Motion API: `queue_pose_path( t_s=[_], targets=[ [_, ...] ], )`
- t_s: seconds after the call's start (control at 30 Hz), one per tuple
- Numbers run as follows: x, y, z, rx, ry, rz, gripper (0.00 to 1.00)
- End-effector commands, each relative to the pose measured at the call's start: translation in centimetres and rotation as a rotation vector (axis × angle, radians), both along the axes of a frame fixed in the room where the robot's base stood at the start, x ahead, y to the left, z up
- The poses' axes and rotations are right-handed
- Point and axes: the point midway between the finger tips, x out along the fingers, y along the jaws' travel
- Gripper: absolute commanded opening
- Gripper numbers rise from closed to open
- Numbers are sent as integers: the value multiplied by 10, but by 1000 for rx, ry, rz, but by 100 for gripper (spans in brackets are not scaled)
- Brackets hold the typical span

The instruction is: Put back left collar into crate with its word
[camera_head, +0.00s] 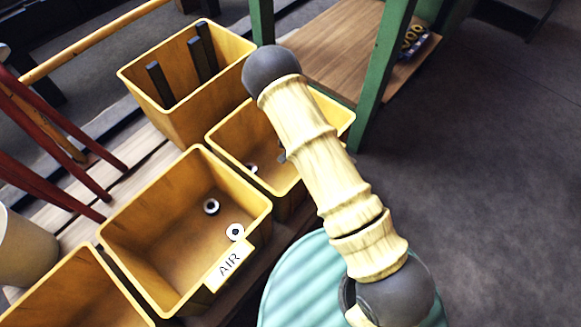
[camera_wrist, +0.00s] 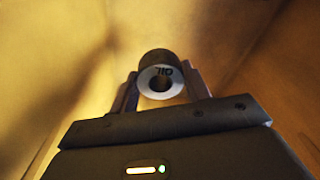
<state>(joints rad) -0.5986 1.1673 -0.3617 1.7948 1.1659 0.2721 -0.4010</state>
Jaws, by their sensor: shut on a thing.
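A collar (camera_wrist: 148,82) with a pale ring face, a dark body and the word OIL is held between the two fingers of my gripper (camera_wrist: 160,80) in the wrist view. The word appears upside down there. Yellow crate walls surround the gripper in that view. In the head view my arm hides most of the gripper and the held collar, over or in the middle crate (camera_head: 228,152). The crate with the AIR label (camera_head: 228,265) holds two collars, one by the front wall (camera_head: 235,232) and one farther back (camera_head: 211,206).
A taller crate (camera_head: 150,100) with several dark bars stands behind. Another crate (camera_head: 75,290) is at the lower left. A small round piece (camera_head: 252,168) lies in the middle crate. A green post (camera_head: 380,75) rises beside it. Red legs (camera_head: 50,150) stand at left.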

Motion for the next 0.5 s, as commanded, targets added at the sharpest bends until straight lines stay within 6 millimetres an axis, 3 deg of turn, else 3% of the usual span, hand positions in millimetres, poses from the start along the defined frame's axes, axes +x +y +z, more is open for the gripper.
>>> queue_pose_path(
  t_s=[0.03, 0.17, 0.5],
  targets=[
    [0, 0, -14, -1, 0, -1, 4],
    [0, 1, -32, -1, 0, 1, 4],
    [0, 2, -33, 0, -2, 3, 4]
  ],
)
